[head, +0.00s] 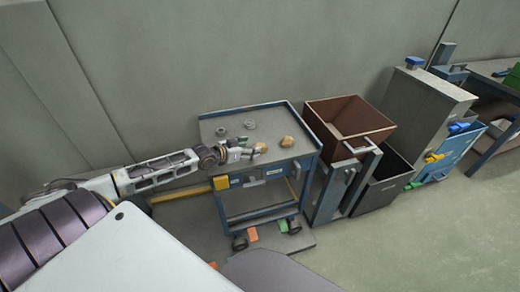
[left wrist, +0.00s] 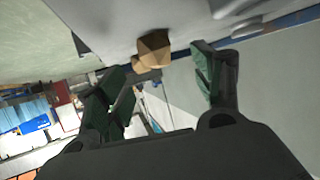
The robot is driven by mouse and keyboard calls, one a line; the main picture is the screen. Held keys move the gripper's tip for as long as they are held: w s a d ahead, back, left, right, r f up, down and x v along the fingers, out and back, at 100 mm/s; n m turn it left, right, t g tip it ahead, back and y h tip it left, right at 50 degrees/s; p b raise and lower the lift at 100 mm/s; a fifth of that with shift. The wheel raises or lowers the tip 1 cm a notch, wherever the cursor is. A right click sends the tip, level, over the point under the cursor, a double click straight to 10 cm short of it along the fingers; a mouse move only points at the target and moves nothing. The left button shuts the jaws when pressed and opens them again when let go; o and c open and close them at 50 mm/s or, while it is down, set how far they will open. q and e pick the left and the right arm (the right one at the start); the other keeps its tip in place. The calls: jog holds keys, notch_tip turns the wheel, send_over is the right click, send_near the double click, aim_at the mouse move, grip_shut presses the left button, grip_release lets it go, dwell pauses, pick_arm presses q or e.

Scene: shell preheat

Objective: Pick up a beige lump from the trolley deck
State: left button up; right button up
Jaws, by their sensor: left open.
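The trolley deck (head: 205,122) is a grey top with a blue rim. Two beige lumps lie on it: one (head: 287,142) near the right front corner, the other (head: 261,147) just beyond my left gripper (head: 246,153). My left gripper is open at the deck's front, low and close to the nearer lump. In the left wrist view my left gripper (left wrist: 160,64) shows its green-padded fingers apart, with a faceted beige lump (left wrist: 153,46) beyond the gap between them. I cannot tell whether they touch it. My right gripper is not in view.
Grey ring-like parts (head: 250,124) lie toward the back of the deck. A brown open bin (head: 345,108) stands right of the trolley, with a dark bin (head: 383,192) and a grey cabinet (head: 428,103) further right. The floor at the right front is clear.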

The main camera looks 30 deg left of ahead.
pick_arm(q)
jog(key=shift+w, duration=0.15)
jog(key=shift+w+d+f, duration=0.15)
jog(key=shift+w+f, duration=0.05)
jog(key=shift+w, duration=0.1)
jog(key=shift+w+d+f+b, duration=0.3)
jog(key=shift+w+b, duration=0.1)
jog(key=shift+w, duration=0.15)
jog(key=shift+x, duration=0.85)
jog(key=shift+w+d+f+b, duration=0.15)
jog(key=shift+w+f+b, duration=0.1)
jog(key=shift+w+b, duration=0.15)
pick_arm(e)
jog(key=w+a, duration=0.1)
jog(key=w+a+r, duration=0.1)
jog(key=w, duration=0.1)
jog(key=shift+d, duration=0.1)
pick_arm(q)
jog(key=c, duration=1.2)
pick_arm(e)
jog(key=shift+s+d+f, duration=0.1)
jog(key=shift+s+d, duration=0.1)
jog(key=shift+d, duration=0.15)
